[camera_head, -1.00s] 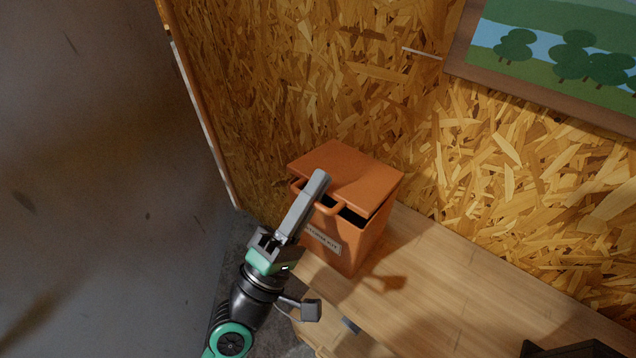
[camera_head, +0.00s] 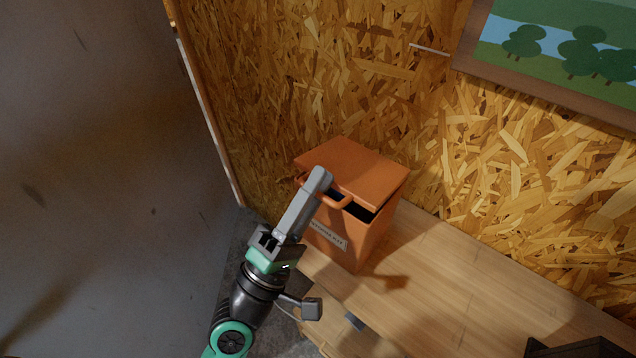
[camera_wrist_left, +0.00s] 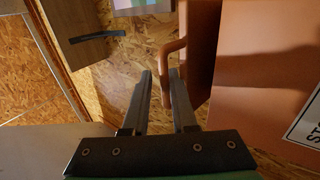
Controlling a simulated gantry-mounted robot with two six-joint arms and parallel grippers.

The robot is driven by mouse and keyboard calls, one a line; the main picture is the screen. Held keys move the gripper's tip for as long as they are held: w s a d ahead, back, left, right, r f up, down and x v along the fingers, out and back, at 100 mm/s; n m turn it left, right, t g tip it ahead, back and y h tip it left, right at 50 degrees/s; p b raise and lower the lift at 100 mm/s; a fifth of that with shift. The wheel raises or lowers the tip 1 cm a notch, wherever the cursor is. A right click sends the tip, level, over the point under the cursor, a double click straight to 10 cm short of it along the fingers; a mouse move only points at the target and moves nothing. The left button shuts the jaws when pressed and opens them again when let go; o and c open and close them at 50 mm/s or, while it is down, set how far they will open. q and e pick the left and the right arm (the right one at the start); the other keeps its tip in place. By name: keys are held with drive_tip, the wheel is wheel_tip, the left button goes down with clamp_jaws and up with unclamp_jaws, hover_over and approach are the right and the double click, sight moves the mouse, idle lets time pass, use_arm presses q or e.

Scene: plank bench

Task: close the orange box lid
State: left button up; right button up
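The orange box (camera_head: 378,236) stands on the wooden bench against the back wall, with a label on its front. Its lid (camera_head: 352,170) is slightly raised, and a dark gap shows under its front edge. A looped handle (camera_head: 338,202) sticks out from the lid's front. My left gripper (camera_head: 319,177) is at this handle and hides part of it. In the left wrist view the two fingers (camera_wrist_left: 160,72) are apart, with the handle (camera_wrist_left: 166,62) between them, closer to the right finger. Whether they touch it is unclear. My right gripper is not in view.
The bench top (camera_head: 440,280) is clear to the right of the box. A dark object (camera_head: 575,348) sits at the bottom right edge. A framed picture (camera_head: 560,60) hangs on the chipboard wall. A grey surface (camera_head: 100,180) fills the left.

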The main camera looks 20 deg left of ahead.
use_arm(q)
drive_tip(key=shift+w+d, duration=0.1)
drive_tip(key=shift+f, duration=0.1)
drive_tip(key=shift+s+f, duration=0.25)
drive_tip(key=b+v, duration=0.4)
drive_tip(key=v, duration=0.6)
drive_tip(key=shift+s+a+b, duration=0.3)
drive_tip(key=shift+s+b, duration=0.05)
drive_tip(key=shift+b, duration=0.05)
